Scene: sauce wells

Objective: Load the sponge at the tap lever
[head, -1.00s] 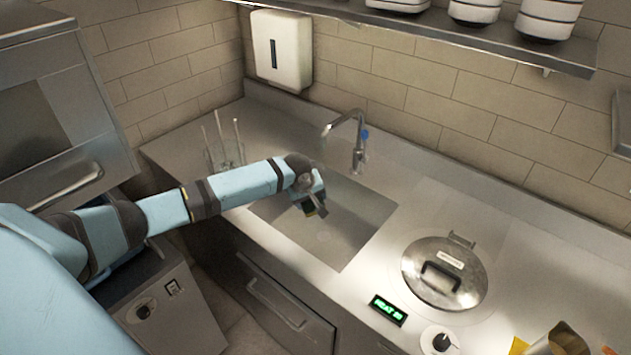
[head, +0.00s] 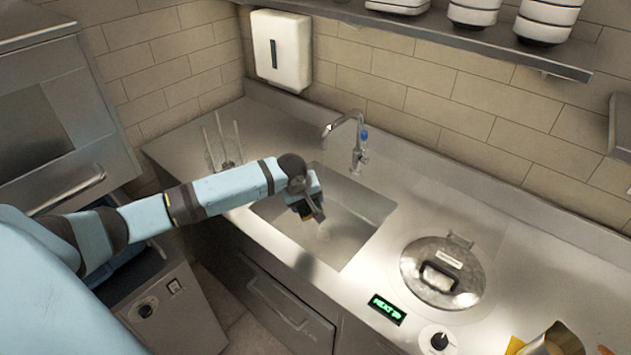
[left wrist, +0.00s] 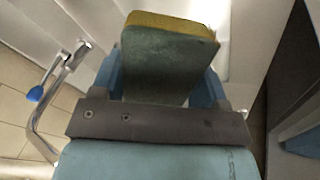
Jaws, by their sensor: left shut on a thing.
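The sponge (left wrist: 160,65), green with a yellow layer, fills the upper middle of the left wrist view. My left gripper (left wrist: 165,82) is shut on it, a blue finger on each side. In the head view my left gripper (head: 312,212) is over the sink (head: 350,235), and the sponge is a small dark and yellow patch at its tip. The tap (head: 347,125) with its blue lever (head: 364,135) stands behind the sink, apart from the gripper. In the left wrist view the tap (left wrist: 42,120) and blue lever (left wrist: 35,93) are at the left. My right gripper is not in view.
A round metal lid (head: 445,262) with a handle is on the counter right of the sink, near a green display (head: 387,309). A holder with thin rods (head: 223,145) stands left of the sink. A shelf with bowls (head: 475,12) hangs above.

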